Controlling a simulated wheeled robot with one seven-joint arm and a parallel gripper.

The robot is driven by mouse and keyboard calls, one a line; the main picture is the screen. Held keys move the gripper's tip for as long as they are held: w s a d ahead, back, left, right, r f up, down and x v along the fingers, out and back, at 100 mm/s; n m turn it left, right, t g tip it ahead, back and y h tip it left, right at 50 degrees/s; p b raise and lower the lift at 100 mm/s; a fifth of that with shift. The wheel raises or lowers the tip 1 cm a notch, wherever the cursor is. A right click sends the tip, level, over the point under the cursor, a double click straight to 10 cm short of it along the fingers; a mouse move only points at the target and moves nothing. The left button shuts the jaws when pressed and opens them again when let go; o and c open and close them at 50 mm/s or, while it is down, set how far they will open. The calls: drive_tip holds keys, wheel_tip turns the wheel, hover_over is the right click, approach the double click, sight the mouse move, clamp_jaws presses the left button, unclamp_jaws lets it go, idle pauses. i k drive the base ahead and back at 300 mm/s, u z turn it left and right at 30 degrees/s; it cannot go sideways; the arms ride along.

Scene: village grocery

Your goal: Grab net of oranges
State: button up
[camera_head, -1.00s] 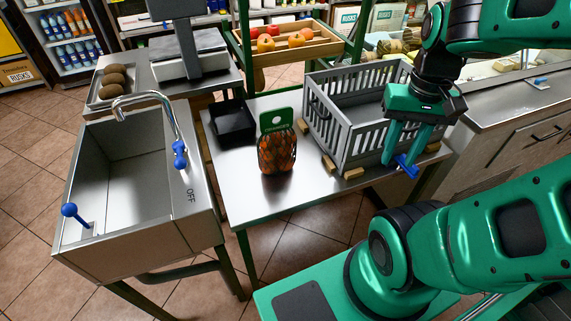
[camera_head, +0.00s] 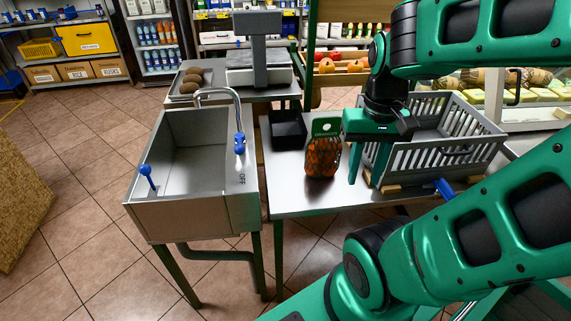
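The net of oranges (camera_head: 323,157) stands upright on the steel table (camera_head: 300,203), with a green label tag at its top. My gripper (camera_head: 364,168) points down just to the right of the net, between it and the grey slatted crate (camera_head: 430,160). One green finger shows clearly at the left end of the gripper body, with a small gap to the net. The other finger is hard to make out against the crate. The gripper looks open and holds nothing.
A black bin (camera_head: 288,130) stands behind and left of the net. A steel sink (camera_head: 190,190) with a tall tap is on the left. The crate rests on wooden blocks close to the right. A blue handle (camera_head: 445,188) is at the table's front edge.

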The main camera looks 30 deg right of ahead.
sight(320, 151)
drive_tip(key=u, duration=2.05)
drive_tip(key=i, duration=1.8)
drive_tip(key=z, duration=3.55)
